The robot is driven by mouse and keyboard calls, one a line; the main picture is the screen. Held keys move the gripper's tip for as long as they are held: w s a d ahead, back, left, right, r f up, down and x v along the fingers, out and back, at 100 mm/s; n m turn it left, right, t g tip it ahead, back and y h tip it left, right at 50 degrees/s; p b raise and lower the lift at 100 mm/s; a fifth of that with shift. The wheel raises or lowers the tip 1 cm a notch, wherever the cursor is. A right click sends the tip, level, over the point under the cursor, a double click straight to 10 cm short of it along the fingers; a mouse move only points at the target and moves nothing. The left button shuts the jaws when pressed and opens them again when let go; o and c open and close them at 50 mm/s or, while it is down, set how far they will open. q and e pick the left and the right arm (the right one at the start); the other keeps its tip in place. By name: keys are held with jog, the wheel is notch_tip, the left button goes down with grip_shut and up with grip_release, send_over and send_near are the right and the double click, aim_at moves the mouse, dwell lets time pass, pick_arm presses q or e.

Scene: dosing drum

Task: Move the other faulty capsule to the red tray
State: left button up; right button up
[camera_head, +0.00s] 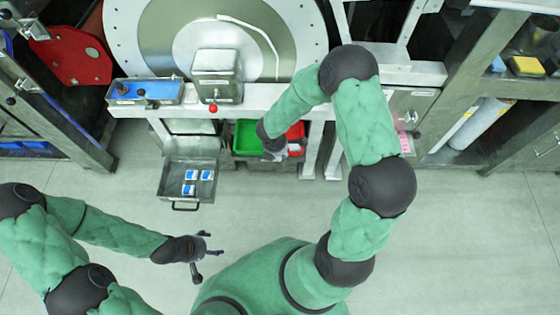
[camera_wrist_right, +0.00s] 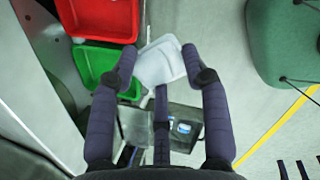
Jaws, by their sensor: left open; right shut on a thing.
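My right gripper (camera_wrist_right: 160,65) is shut on a white capsule (camera_wrist_right: 158,63), held between its dark fingers in the right wrist view. In that view the red tray (camera_wrist_right: 98,22) lies just beyond and to the left of the capsule. The visible part of the tray floor looks bare. In the head view, the red tray (camera_head: 297,130) is partly hidden behind my right arm, and the right gripper (camera_head: 280,150) is in front of the trays with the capsule at its tip. My left gripper (camera_head: 203,256) is open and empty above the floor, at lower left.
A green tray (camera_head: 245,138) sits left of the red one. An open drawer (camera_head: 172,196) holds several blue-and-white items (camera_head: 190,175). The floor between my arms is clear.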

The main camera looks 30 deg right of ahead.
aim_at(279, 158)
jog(key=f+n, duration=0.2)
jog(key=s+f+n+t+b, duration=0.1)
jog(key=n, duration=0.2)
jog(key=shift+a+f+t, duration=0.2)
jog(key=shift+f+t, duration=0.1)
jog(key=shift+f, duration=0.1)
jog(key=shift+y, duration=0.3)
jog(key=w+d+f, duration=0.2)
jog(key=w, duration=0.1)
jog(key=w+d+f+p, duration=0.1)
jog(key=w+d+f, duration=0.1)
jog(key=w, duration=0.1)
jog(key=w+d+f+p, duration=0.1)
jog(key=w+d+f, duration=0.1)
jog(key=w, duration=0.2)
jog(key=shift+w+d, duration=0.1)
jog(key=shift+w+d+f, duration=0.25)
jog(key=shift+w+f, duration=0.15)
jog(key=shift+w, duration=0.05)
jog(key=o, duration=0.7)
